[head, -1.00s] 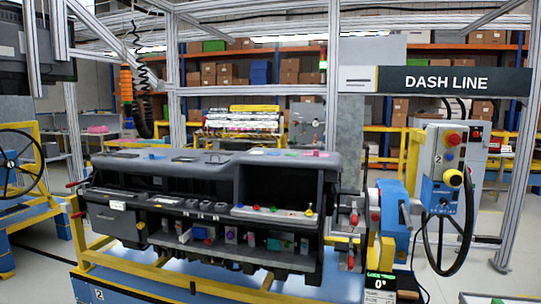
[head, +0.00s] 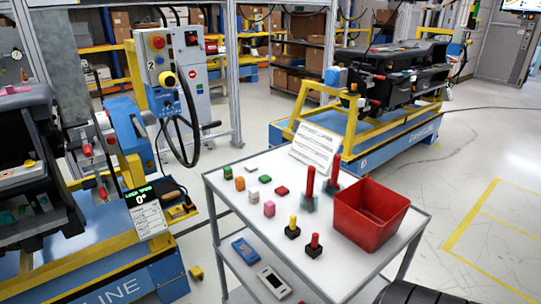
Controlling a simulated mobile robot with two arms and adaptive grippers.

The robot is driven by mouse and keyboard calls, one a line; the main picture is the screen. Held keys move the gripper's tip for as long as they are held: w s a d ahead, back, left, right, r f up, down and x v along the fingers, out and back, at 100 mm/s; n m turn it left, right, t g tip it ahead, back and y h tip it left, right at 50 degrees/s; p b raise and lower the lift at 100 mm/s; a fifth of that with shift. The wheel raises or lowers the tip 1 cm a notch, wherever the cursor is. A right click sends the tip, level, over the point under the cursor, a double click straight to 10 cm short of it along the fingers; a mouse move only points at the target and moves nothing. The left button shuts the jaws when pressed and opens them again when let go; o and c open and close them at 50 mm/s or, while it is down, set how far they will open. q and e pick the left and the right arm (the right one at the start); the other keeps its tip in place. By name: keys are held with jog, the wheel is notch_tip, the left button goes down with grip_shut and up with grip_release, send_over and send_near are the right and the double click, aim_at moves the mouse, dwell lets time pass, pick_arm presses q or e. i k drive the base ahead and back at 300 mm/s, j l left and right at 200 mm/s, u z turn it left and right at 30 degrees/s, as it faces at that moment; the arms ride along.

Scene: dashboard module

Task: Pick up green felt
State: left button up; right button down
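Two small green pieces show on the white top of a cart in the head view. Neither of my grippers is in view.
The cart (head: 345,285) also holds a red bin (head: 371,212), a paper sheet (head: 315,147), red-handled tools (head: 310,187) and several small coloured pieces. The dashboard module (head: 25,160) stands at left on a blue base. Open floor lies at right.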

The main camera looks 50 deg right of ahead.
aim_at(265, 178)
jog(key=z, duration=1.5)
jog(key=i+j, duration=0.1)
jog(key=j, duration=0.25)
jog(key=i+j, duration=0.1)
jog(key=j, duration=0.25)
jog(key=i+j+z, duration=0.1)
jog(key=j, duration=0.25)
jog(key=i+j, duration=0.1)
jog(key=j, duration=0.25)
